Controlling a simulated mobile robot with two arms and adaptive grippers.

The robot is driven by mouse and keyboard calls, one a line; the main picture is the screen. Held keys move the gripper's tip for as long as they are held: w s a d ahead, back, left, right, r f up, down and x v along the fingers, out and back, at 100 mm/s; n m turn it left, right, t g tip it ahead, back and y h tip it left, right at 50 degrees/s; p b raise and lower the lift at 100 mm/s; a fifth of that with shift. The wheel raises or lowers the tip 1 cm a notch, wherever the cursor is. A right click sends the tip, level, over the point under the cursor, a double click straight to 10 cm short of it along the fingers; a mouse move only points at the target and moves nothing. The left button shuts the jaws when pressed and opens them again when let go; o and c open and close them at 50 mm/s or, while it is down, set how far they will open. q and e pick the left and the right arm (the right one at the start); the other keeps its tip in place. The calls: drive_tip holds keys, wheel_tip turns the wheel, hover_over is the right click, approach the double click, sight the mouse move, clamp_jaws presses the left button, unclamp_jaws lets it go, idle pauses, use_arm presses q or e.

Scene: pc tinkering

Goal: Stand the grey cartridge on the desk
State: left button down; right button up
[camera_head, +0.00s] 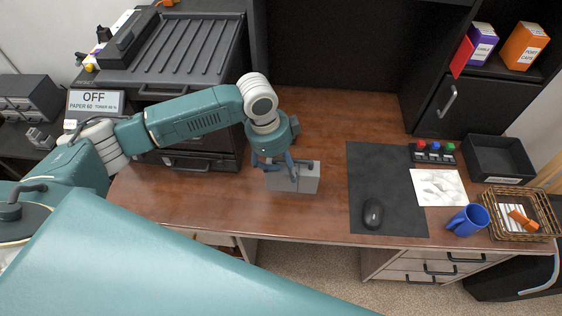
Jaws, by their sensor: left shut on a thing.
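The grey cartridge (307,178) is a box-shaped block at the left-middle of the brown desk (215,205). My left gripper (284,172) comes down over it from above, with its fingers shut on the cartridge. The cartridge looks upright and at or very close to the desk top. I cannot tell whether its underside touches the wood. The gripper hides part of its top and left side. My right gripper is not in view, though a large teal arm part of mine fills the lower left.
A black printer (180,50) with an OFF sign (95,101) stands left of the cartridge. Further right are a blue mug (467,220), a wicker basket (520,212) and a black tray (499,160).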

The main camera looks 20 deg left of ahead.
sight(281, 182)
use_arm(q)
drive_tip(key=shift+f+b, duration=1.15)
drive_tip(key=shift+f, duration=2.15)
drive_tip(key=shift+f, duration=0.45)
drive_tip(key=c, duration=0.5)
unclamp_jaws()
drive_tip(key=shift+o, duration=0.3)
drive_tip(key=shift+s+f, duration=0.1)
wheel_tip(281, 182, up, 9)
drive_tip(key=p, duration=0.9)
